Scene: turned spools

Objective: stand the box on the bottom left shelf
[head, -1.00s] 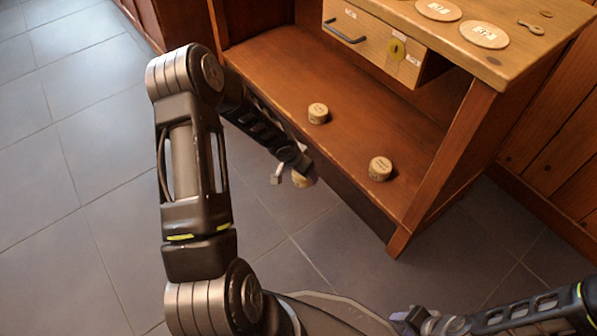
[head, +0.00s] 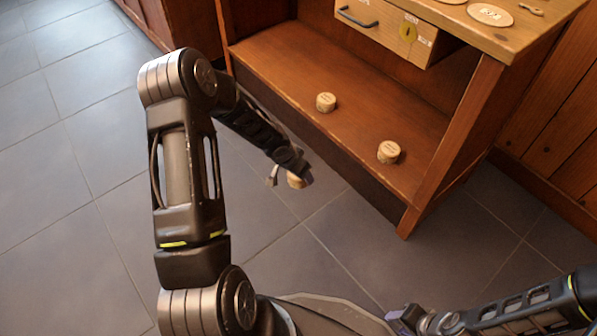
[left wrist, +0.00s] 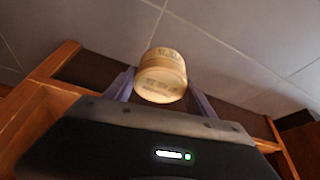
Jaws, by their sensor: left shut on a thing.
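A small round pale wooden box (head: 297,181) is held in my left gripper (head: 284,179), in front of and apart from the shelf's front edge in the head view. In the left wrist view the box (left wrist: 161,75) sits between the two fingers, with lettering on its side and end face. The bottom shelf (head: 290,72) is a wide reddish-brown board, low in the wooden cabinet. My right gripper (head: 402,319) is at the bottom of the head view, far from the shelf; its jaw opening is not clear.
Two similar round pieces stand on the bottom shelf, one near the middle (head: 326,102) and one farther right (head: 389,151). The shelf's left part is clear. Above hangs a drawer (head: 377,24) with a dark handle. A slanted post (head: 458,140) bounds the shelf on the right.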

